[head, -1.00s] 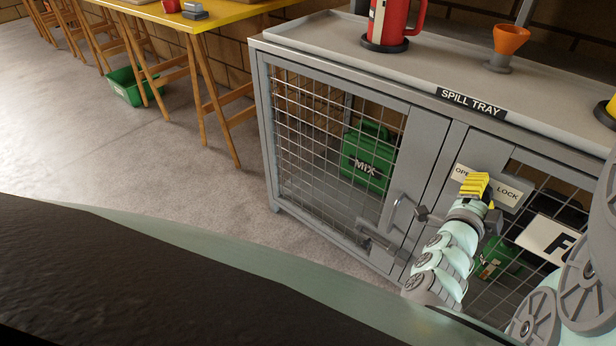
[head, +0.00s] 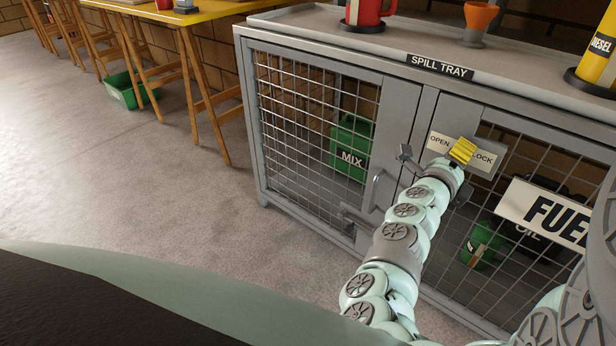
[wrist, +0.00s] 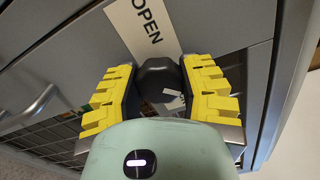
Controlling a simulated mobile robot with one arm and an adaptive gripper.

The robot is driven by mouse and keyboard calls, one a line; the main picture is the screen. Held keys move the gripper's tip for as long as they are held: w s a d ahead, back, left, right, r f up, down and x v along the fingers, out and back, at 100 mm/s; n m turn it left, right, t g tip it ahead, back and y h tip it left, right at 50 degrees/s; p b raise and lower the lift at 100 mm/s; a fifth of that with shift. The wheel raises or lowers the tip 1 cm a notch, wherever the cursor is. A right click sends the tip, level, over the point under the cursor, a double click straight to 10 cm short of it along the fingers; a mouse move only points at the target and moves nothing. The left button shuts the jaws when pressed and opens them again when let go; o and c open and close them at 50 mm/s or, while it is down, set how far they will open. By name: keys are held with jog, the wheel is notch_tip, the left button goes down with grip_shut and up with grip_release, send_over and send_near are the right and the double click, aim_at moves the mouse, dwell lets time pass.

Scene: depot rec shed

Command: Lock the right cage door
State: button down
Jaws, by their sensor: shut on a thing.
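The right cage door (head: 520,160) is a grey frame with wire mesh and a FUEL sign (head: 545,212); it looks closed, flush in the cabinet front. Its label plate (head: 482,158) reads OPEN at left and LOCK at right. My gripper (head: 463,151) is at the plate's middle, between the two words, and hides what is there. In the wrist view its yellow-padded fingers (wrist: 160,92) are shut on a dark round knob (wrist: 158,72) with a small white mark (wrist: 173,102) below. The word OPEN (wrist: 148,22) shows beyond the knob; LOCK is out of that view.
The left cage door (head: 310,120) has a grey handle (head: 378,190) near my arm. A green MIX case (head: 350,150) and a green can (head: 480,245) sit behind the mesh. The spill tray top holds a red jug (head: 366,12), an orange funnel (head: 480,15) and a yellow DIESEL container (head: 602,45).

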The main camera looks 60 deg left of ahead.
jog(key=shift+a+f+m, duration=0.1)
jog(key=shift+f+m, duration=0.05)
jog(key=shift+m, duration=0.25)
jog(key=shift+c, duration=2.2)
grip_release()
jog(key=v, duration=1.2)
jog(key=shift+r, duration=0.2)
